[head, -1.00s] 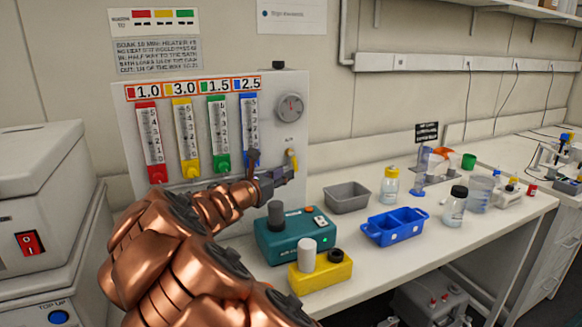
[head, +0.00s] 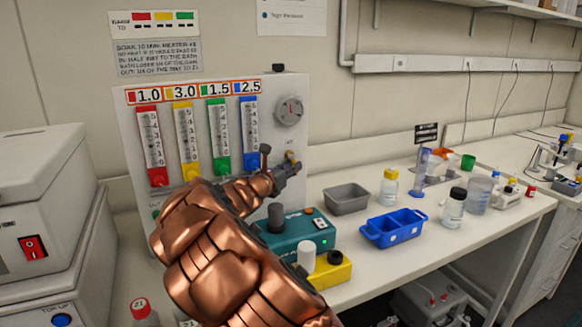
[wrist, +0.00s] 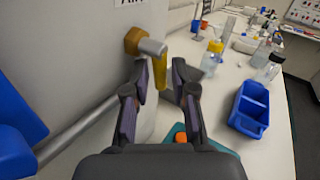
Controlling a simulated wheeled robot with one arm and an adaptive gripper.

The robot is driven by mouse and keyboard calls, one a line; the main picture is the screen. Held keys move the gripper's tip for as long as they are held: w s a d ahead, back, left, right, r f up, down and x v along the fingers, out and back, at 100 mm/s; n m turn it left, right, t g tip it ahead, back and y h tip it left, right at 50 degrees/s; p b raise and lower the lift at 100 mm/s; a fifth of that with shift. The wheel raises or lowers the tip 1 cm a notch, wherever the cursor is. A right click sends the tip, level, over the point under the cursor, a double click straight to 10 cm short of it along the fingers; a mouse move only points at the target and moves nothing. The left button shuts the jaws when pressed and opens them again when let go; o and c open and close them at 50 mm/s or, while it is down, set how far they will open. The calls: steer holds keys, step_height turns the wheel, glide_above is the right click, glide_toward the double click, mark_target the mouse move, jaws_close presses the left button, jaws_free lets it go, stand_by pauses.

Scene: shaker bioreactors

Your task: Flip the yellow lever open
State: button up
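The yellow lever (wrist: 161,72) hangs down from a brass and silver valve fitting (wrist: 144,42) on the front of the panel. In the wrist view my gripper (wrist: 162,82) is open, with one finger on each side of the lever. I cannot tell whether either finger touches it. In the head view my gripper (head: 286,172) is at the panel's lower right, just below the brass valve (head: 290,155), and hides most of the lever.
The grey panel (head: 128,125) carries several coloured flow meters and a round dial (head: 289,110). A teal device (head: 298,232) and a yellow device (head: 335,272) stand below my gripper. A grey tray (head: 346,199), blue rack (head: 394,228) and bottles stand to the right.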

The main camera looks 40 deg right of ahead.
jaws_close()
steer(key=shift+r, duration=0.1)
stand_by(0.3)
steer(key=y+p, duration=0.1)
steer(key=p, duration=0.1)
steer(key=m+y+p, duration=0.1)
steer(key=p, duration=0.2)
steer(key=shift+w+a+r, duration=0.1)
steer(key=shift+a+r, duration=0.1)
steer(key=shift+f, duration=0.1)
